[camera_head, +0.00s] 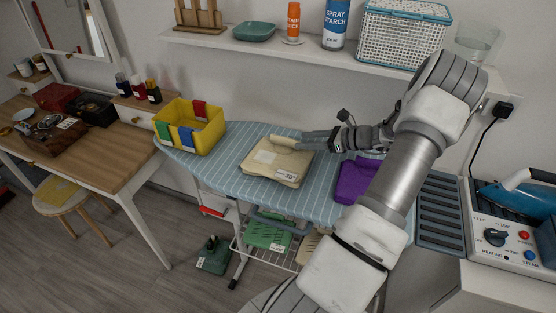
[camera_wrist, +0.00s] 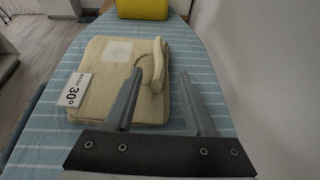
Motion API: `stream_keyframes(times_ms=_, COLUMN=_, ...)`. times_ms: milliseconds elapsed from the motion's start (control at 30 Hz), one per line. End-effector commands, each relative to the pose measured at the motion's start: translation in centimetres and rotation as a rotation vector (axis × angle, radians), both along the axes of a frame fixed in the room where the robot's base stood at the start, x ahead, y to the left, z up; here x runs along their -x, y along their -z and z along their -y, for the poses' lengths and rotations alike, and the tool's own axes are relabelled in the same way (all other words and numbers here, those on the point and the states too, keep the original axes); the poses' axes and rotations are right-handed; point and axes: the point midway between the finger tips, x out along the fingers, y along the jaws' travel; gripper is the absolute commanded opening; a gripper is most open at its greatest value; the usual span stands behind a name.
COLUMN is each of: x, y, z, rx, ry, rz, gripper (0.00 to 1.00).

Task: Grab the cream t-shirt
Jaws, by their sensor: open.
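The cream t-shirt (camera_head: 264,165) lies folded flat on the blue striped ironing board (camera_head: 222,173). It has a paler patch on top, a raised rolled part at its edge and a white tag reading 30°. In the wrist view the t-shirt (camera_wrist: 103,92) lies ahead and mostly left, with the raised part (camera_wrist: 158,65) just beyond my fingers. My gripper (camera_head: 302,138) reaches in from the right, at the raised part. In the wrist view my gripper (camera_wrist: 162,73) is open, its fingers apart with nothing held. Whether a finger touches the cloth I cannot tell.
A yellow bin (camera_head: 190,127) with coloured cloths stands at the board's left end. A purple cloth (camera_head: 356,180) lies right of the t-shirt, partly behind my arm. A shelf (camera_head: 300,50) with spray starch and a basket runs above. An iron station (camera_head: 510,225) is at right.

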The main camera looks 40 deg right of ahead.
Motion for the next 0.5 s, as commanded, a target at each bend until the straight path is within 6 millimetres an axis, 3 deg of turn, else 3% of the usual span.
stream_keyframes(times_ms=267, x=-2.0, y=0.7, z=-0.9, rx=0.0, ry=0.0, rz=0.0, gripper=0.55)
stream_keyframes(times_ms=500, x=-5.1, y=1.2, z=-2.5, rx=-0.002, ry=-0.001, rz=-0.001, gripper=0.55)
